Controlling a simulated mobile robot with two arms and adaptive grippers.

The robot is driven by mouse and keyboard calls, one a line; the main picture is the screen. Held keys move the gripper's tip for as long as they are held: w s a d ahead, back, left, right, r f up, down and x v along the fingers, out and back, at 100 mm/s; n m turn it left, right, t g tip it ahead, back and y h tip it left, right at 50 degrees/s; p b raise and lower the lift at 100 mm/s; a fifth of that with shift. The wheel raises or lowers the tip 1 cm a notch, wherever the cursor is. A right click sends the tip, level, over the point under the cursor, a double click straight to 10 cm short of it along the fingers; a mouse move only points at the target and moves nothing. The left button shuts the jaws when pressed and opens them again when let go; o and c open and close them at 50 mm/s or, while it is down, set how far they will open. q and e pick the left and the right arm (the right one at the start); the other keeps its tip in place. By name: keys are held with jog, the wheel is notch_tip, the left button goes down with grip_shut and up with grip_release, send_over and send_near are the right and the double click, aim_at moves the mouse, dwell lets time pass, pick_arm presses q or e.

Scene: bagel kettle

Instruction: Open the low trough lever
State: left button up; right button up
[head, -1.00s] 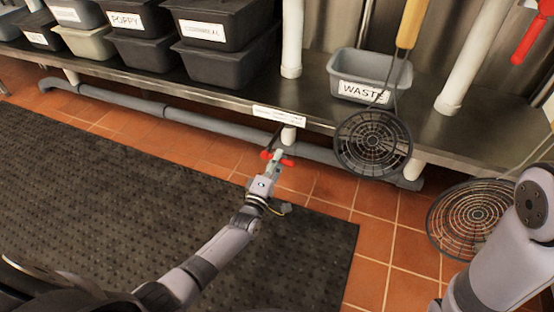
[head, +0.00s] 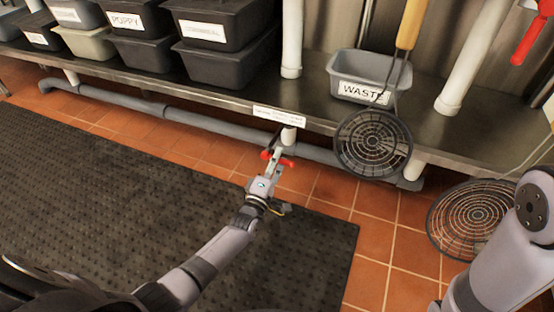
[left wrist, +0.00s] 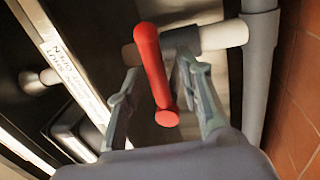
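The red lever (head: 287,162) sits on a pale pipe just under the front edge of the steel shelf. In the left wrist view the lever (left wrist: 152,65) is a red bar with a rounded end, and it lies between my two fingers. My left gripper (head: 274,158) is at the lever, with a part of the red showing on each side of it. In the left wrist view the gripper (left wrist: 158,95) is open, with a visible gap between the lever and each finger. My right arm shows at the lower right, but its gripper is out of view.
A grey pipe (head: 197,122) runs along under the steel shelf (head: 237,98). A skimmer (head: 373,143) with a wooden handle hangs right of the lever, near the grey WASTE bin (head: 365,68). Another round mesh skimmer (head: 470,215) is further right. A dark mat (head: 110,205) covers the floor.

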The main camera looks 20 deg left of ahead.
pick_arm(q)
jog(key=shift+s, duration=0.1)
jog(key=s+f, duration=0.1)
jog(key=s, duration=0.6)
jog(key=shift+a+f, duration=0.2)
jog(key=shift+f, duration=0.05)
jog(key=shift+s, duration=0.1)
